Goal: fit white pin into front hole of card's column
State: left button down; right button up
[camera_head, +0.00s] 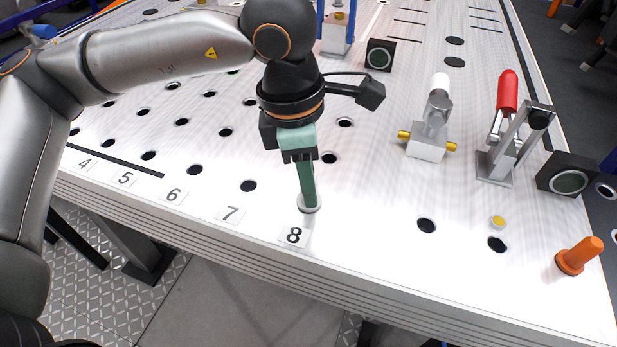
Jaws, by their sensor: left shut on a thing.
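My left gripper (308,197) points down at the front edge of the white perforated table (380,235), just behind the card with 8 (295,236). Its green fingers are shut on the white pin (309,209). Only a pale round rim of the pin shows around the fingertips, at the table surface. The front hole behind card 8 is hidden under the pin and fingers, so I cannot tell how deep the pin sits. Cards 4, 5, 6 and 7 (231,214) lie to the left along the front edge. My right gripper is not in view.
A clamp with a white handle (428,140) and one with a red handle (500,150) stand at the right. A small yellow-topped button (498,222) lies near an open hole (497,244).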

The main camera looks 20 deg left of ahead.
pick_arm(q)
jog(key=c, duration=0.6)
grip_release()
